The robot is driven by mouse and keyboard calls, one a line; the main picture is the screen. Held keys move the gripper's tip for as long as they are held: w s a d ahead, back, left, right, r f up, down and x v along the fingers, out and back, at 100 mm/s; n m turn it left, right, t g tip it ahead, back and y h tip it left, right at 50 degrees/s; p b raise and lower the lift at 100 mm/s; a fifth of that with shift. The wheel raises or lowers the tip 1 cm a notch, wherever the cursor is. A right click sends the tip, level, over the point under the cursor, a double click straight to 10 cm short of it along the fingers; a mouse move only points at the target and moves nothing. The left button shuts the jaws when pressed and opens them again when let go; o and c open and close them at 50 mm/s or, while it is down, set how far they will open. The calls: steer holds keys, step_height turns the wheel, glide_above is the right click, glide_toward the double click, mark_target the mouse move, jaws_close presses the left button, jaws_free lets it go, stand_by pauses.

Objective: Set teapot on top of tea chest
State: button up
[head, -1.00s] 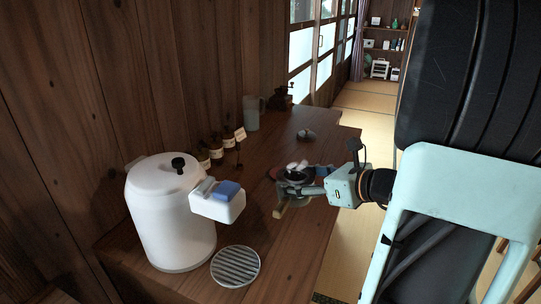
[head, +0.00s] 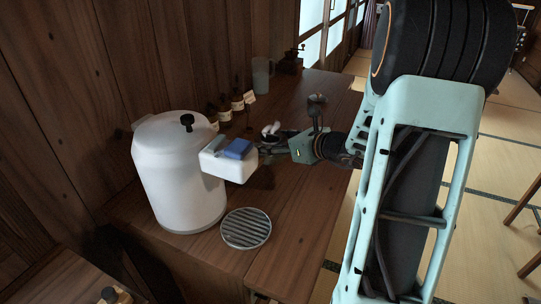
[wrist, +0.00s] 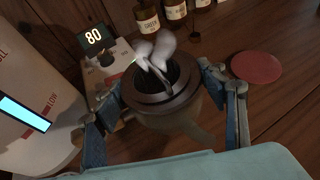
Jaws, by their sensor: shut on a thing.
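The dark round teapot (wrist: 185,118) is in my gripper (wrist: 165,108), with one finger on each side of its body in the wrist view. Its top is open, and pale steam-like puffs stand over the mouth. In the head view my gripper (head: 264,147) is beside the dispenser's spout block, which hides most of the teapot. The teapot is over the wooden counter; I cannot tell its height above it. I cannot make out a tea chest for certain in either view.
Labelled jars (head: 237,102), a pale mug (head: 262,74) and a red disc (wrist: 256,66) are on the counter. The counter's front right is clear.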

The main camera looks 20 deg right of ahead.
steer(key=shift+w+a+f, duration=0.15)
steer(key=shift+w+f, duration=0.45)
steer(key=shift+w+f+b, duration=0.2)
steer(key=shift+f+b, duration=0.3)
steer(key=shift+f, duration=1.2)
steer(key=shift+f, duration=0.1)
steer(key=o, duration=1.2)
steer(key=shift+f, duration=0.15)
steer(key=o, duration=0.5)
steer(key=shift+c, duration=0.2)
steer(key=shift+r, duration=0.2)
steer(key=shift+s+r, duration=0.15)
steer(key=shift+s, duration=0.2)
steer(key=p+v, duration=0.1)
steer(key=v, duration=1)
steer(key=shift+s+p, duration=0.2)
steer(key=shift+p, duration=0.15)
